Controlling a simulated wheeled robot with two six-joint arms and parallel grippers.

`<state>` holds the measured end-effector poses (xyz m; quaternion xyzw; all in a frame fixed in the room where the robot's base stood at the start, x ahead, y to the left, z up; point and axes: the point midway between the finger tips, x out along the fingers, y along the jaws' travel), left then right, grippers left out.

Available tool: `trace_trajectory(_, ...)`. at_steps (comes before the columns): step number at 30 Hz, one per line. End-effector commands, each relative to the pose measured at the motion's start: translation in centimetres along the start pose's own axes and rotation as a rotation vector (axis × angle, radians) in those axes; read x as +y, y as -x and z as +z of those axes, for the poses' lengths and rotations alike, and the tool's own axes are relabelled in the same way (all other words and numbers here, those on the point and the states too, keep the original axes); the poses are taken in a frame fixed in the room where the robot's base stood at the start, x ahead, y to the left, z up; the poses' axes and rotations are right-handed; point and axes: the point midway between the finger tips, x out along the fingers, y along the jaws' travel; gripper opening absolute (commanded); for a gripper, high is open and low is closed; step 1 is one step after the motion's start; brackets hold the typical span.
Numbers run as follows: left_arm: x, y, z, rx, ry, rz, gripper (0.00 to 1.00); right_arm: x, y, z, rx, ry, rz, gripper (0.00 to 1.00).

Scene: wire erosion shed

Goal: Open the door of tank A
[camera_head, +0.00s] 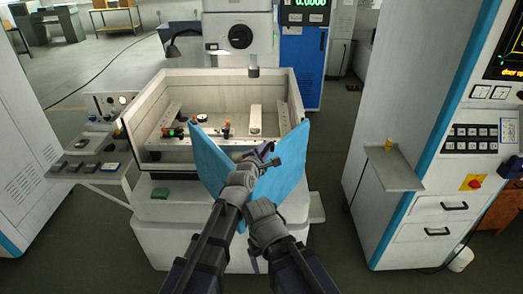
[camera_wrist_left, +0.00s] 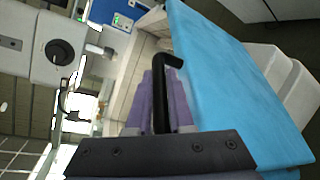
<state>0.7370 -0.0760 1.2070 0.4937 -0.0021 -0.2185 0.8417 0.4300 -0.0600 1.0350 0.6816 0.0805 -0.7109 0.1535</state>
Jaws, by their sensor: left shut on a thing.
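The pale open-topped tank (camera_head: 180,90) stands at the centre of the head view; no letter is legible on it. Blue panel surfaces stand in a V at its front, a left one (camera_head: 208,155) and a right one (camera_head: 287,178), partly hidden by my arms. My left gripper (camera_head: 268,156) is between them, near the tank's front. In the left wrist view its purple fingers (camera_wrist_left: 160,95) are shut on a black bar handle (camera_wrist_left: 161,85), beside a blue door panel (camera_wrist_left: 225,75). My right arm comes up from below; its fingertips do not show.
Fixtures and small parts (camera_head: 226,128) are inside the tank. A side shelf (camera_head: 95,168) is at its left. A white control cabinet (camera_head: 425,150) with a shelf (camera_head: 393,170) stands at the right. Grey floor (camera_head: 330,215) is clear between the tank and the cabinet.

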Motion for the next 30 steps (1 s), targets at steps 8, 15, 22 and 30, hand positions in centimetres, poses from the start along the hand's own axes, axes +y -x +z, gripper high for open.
trace_trajectory(8, 0.0, -0.1, 0.0, 0.000, 0.001, 0.001, 0.00, 0.0, 0.0, 0.0, 0.000, 0.000, 0.000, 0.82)
trace_trajectory(15, 0.0, -0.1, 0.0, 0.000, 0.001, 0.001, 0.32, 0.0, 0.0, 0.0, 0.000, 0.000, 0.000, 0.82)
trace_trajectory(22, 0.0, 0.1, 0.0, 0.000, 0.001, 0.001, 0.32, 0.0, 0.0, 0.0, 0.000, 0.000, 0.000, 0.82)
trace_trajectory(30, 0.1, 2.6, 0.0, 0.000, 0.001, 0.001, 0.32, 0.1, 0.6, 0.0, 0.000, 0.000, 0.000, 0.82)
